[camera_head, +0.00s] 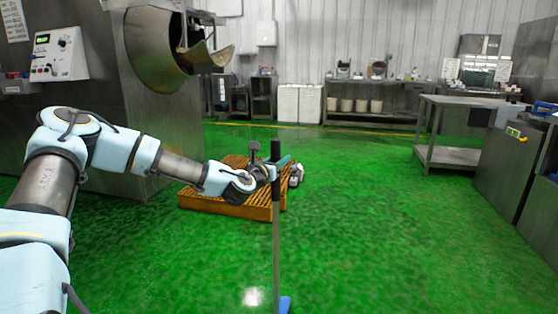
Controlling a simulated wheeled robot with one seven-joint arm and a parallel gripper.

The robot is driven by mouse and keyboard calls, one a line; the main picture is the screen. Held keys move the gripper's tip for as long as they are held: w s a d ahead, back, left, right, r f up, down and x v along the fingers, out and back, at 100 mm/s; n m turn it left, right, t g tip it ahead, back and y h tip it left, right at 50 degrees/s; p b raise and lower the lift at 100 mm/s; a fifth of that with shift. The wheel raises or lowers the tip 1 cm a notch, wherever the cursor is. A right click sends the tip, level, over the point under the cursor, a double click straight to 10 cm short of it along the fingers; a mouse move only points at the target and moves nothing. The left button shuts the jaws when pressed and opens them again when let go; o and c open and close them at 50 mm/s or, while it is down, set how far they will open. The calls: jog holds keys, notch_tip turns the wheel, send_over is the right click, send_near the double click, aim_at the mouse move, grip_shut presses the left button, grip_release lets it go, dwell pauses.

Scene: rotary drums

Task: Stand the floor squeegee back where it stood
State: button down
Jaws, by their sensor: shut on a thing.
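The floor squeegee (276,235) is upright in the middle of the view. It has a grey pole with a black grip at the top (276,150) and a blue foot (284,305), cut off by the bottom edge. The fingers are small and partly hidden by the pole. Whether the blue foot touches the floor cannot be told.
A steel drum machine (150,60) stands left. Steel benches (450,130) stand right. The floor (360,220) right of the squeegee is clear.

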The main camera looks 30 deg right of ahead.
jog(key=c, duration=0.5)
grip_release()
